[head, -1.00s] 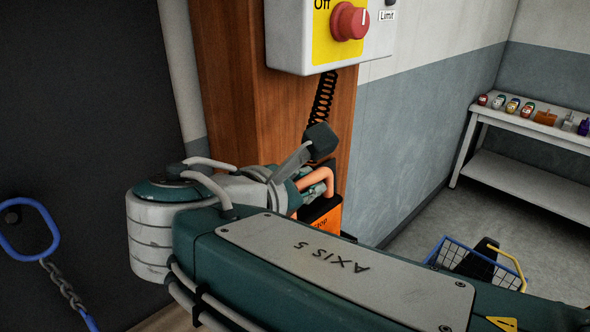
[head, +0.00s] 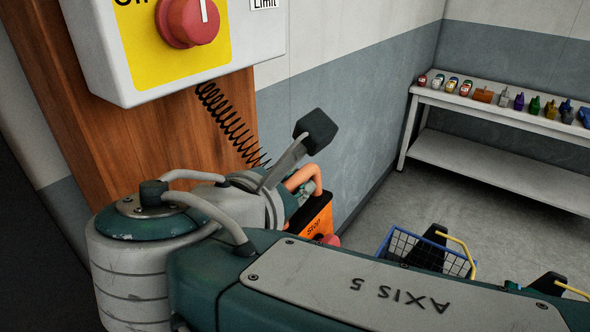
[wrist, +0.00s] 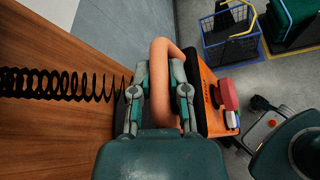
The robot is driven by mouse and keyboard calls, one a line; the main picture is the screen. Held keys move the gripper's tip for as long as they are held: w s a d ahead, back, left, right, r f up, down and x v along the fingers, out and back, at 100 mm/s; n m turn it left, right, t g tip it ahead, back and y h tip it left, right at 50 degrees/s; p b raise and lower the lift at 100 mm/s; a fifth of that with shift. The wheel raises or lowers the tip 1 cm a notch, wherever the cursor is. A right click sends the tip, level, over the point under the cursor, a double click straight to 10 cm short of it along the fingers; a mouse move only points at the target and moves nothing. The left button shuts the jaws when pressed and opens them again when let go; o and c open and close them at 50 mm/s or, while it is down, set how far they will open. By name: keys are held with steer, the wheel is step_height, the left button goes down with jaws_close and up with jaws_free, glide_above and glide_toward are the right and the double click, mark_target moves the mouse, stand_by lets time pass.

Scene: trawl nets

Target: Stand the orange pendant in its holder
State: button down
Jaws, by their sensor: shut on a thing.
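The orange pendant (head: 316,220) is a box with a "Stop" label, a red button and a thick orange loop handle. It shows to the right of my gripper (wrist: 160,92) in the wrist view (wrist: 206,92). My gripper is shut on the loop, one finger on each side of it. In the head view my gripper (head: 307,190) is partly hidden behind my wrist. The pendant is held in front of the grey wall, to the right of the wooden post (head: 150,140). Its lower part is hidden by my arm. I cannot make out the holder.
A black coiled cord (head: 228,122) slants down from the control box (head: 240,45) on the post. A blue wire basket (head: 418,250) stands on the floor at right. A bench (head: 500,103) with small items stands by the far wall.

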steer(key=shift+w+a+f, duration=0.15)
steer(key=shift+w+a, duration=0.15)
steer(key=shift+a, duration=0.1)
steer(key=shift+w+a+f, duration=0.3)
steer(key=shift+w+a, duration=0.05)
steer(key=shift+w, duration=0.25)
steer(key=shift+w+a+f, duration=0.5)
steer(key=shift+w+a, duration=0.85)
steer(key=shift+a, duration=0.25)
steer(key=shift+w+a+f, duration=0.5)
steer(key=shift+w+a, duration=0.8)
steer(key=shift+a, duration=0.3)
steer(key=shift+w+a+f, duration=0.5)
steer(key=shift+w+a, duration=0.85)
steer(key=shift+a, duration=0.25)
steer(key=shift+s+d+f, duration=0.15)
steer(key=shift+f, duration=1.1)
steer(key=shift+s+d+f, duration=0.1)
steer(key=shift+f, duration=1.15)
